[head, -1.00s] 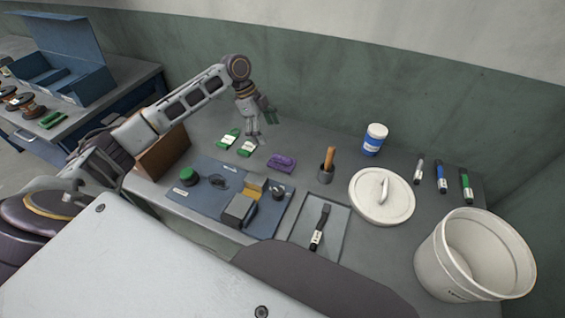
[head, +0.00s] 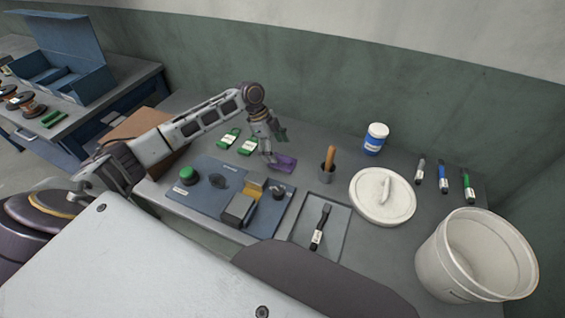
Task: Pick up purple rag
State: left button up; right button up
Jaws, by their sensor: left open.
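My left gripper (head: 269,158) is open and right at the rag's left end, pointing down. Its fingers cover part of that end. I cannot tell whether they touch the rag. My right gripper is not in view.
Two green-and-white packets (head: 238,142) lie just left of the gripper. A white lid (head: 365,205) and bucket (head: 450,265) are further right.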

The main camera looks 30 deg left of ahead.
aim_at(282, 158)
pick_arm(q)
jog(key=shift+f, duration=0.1)
jog(key=shift+x, duration=2.45)
jog(key=shift+w+d, duration=0.15)
jog(key=c, duration=1.1)
